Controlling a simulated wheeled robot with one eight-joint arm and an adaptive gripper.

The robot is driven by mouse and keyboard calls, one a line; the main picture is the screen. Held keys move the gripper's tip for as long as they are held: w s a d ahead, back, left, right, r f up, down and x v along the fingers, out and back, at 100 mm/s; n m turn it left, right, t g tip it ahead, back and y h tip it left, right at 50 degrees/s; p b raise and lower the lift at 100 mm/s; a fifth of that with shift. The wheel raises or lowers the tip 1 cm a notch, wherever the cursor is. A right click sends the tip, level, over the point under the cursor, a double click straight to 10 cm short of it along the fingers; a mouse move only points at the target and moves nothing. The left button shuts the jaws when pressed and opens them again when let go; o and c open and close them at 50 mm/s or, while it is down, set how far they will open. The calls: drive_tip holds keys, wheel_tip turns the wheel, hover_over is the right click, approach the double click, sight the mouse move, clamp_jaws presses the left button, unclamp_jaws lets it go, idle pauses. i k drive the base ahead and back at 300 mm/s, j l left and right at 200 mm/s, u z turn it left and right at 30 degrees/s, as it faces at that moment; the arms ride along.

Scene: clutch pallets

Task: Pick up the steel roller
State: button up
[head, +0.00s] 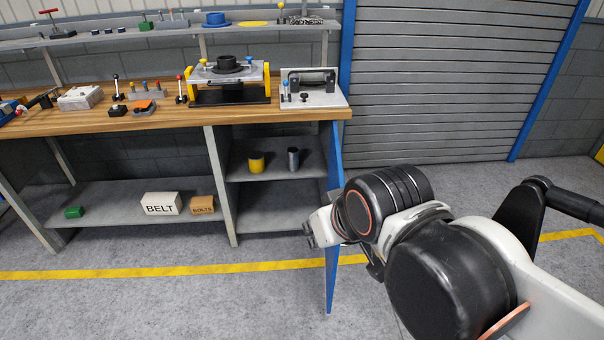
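A grey metallic cylinder (293,158), which looks like the steel roller, stands upright on the upper shelf (271,172) under the right end of the workbench. A yellow cylinder (256,162) stands just to its left, apart from it. My gripper (312,236) is in front of the bench, lower in the picture than the grey cylinder and slightly to its right. It is not touching the cylinder. The fingers are small and partly hidden by my wrist, so I cannot tell whether they are open or shut. I see nothing held in them.
The wooden workbench (180,114) holds fixtures and small parts. A blue side panel (335,190) closes the shelves' right end, close to my wrist. A BELT box (161,203) and a BOLTS box (202,205) sit on the lower shelf. The floor in front is clear.

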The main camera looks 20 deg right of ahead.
sight(293, 152)
drive_tip(key=k+l, duration=0.15)
drive_tip(key=l, duration=0.25)
drive_tip(key=k+l, duration=0.1)
drive_tip(key=l, duration=0.3)
drive_tip(key=k+l, duration=0.15)
drive_tip(key=l, duration=0.3)
drive_tip(key=k+l+z, duration=0.1)
drive_tip(key=i+j, duration=0.55)
drive_tip(key=j, duration=0.15)
drive_tip(key=i+j, duration=0.8)
drive_tip(key=j, duration=0.15)
drive_tip(key=i+j, duration=0.25)
drive_tip(key=i+j+z, duration=0.1)
drive_tip(key=j, duration=0.35)
drive_tip(key=i+j, duration=0.55)
drive_tip(key=j, duration=0.15)
drive_tip(key=k+u, duration=0.25)
drive_tip(key=k+j+u, duration=0.25)
drive_tip(key=k, duration=0.2)
drive_tip(key=i+l+z, duration=0.45)
drive_tip(key=i+l, duration=0.15)
drive_tip(key=i, duration=0.05)
